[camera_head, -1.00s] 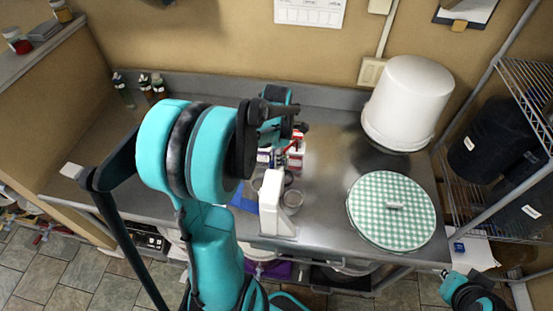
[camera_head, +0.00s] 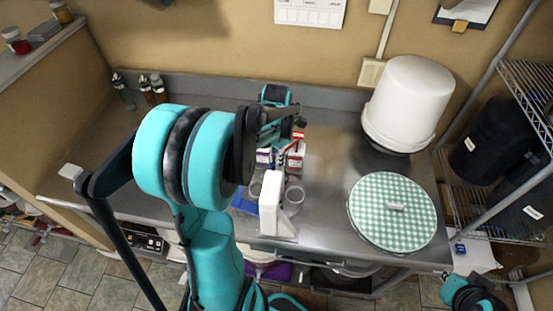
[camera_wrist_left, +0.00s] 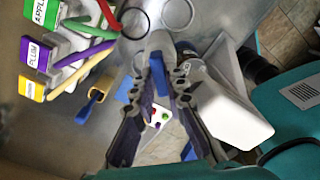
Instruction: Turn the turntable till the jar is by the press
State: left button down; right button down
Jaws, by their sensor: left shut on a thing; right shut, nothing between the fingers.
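My left gripper (camera_wrist_left: 158,70) is low over the steel counter's middle, behind a white upright stand (camera_head: 270,205). Its fingers close on a small grey-and-blue thing, mostly hidden between them. The stand, possibly the press, shows beside the fingers in the left wrist view (camera_wrist_left: 228,105). Two round rims lie near it, one at its right (camera_head: 293,195); I cannot tell whether either is the jar. A round green-and-white checked disc (camera_head: 380,220) with a white handle lies at the right. I cannot tell which thing is the turntable. My right gripper's fingers are not visible.
A white bucket (camera_head: 408,95) stands upside down at the back right. Small bottles (camera_head: 158,88) stand at the back left. A rack with green, purple and yellow labels (camera_wrist_left: 38,55) is close to my left gripper. A wire shelf (camera_head: 530,85) borders the right. Some back-left counter is bare.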

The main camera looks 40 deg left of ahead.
pick_arm(q)
jog(key=shift+w, duration=0.1)
jog(key=c, duration=1.5)
grip_release()
jog(key=shift+c, duration=0.2)
notch_tip(320, 180, up, 12)
